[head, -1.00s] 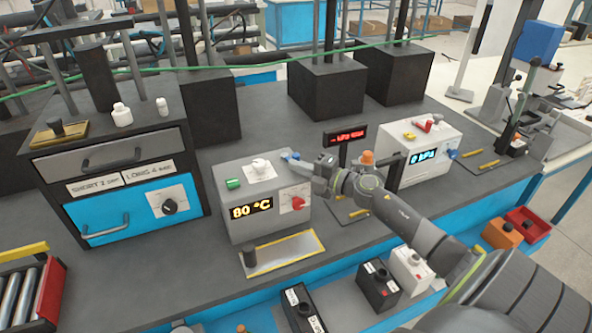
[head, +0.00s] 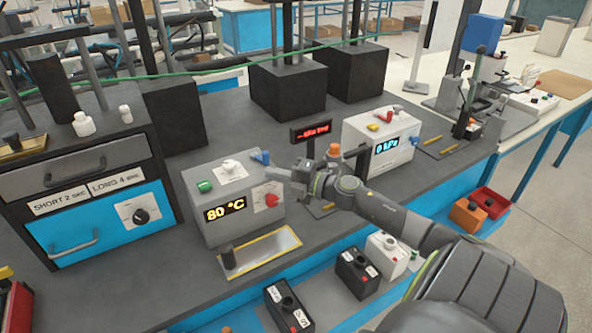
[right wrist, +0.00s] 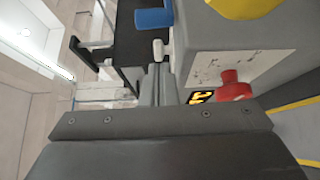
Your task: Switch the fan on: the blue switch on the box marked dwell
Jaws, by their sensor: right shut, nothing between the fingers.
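The grey box with the 80 °C display (head: 212,222) stands on the bench. No mark reading dwell is legible on it. A blue switch (head: 261,157) sits at the right end of its top; a blue part with a small white piece beside it also shows in the right wrist view (right wrist: 155,19). A red knob (head: 271,200) is on its front. My right gripper (head: 270,172) is shut and empty at the box's upper right front edge, just below and in front of the blue switch. Contact cannot be told. My left gripper is out of view.
A drawer cabinet (head: 95,210) with SHORT 2 sec and LONG 4 sec labels stands left. A 0 kPa box (head: 385,165) with its own blue switch stands right, past a red-lit sign (head: 312,131). A yellow-edged plate (head: 265,247) lies in front of the 80 °C box.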

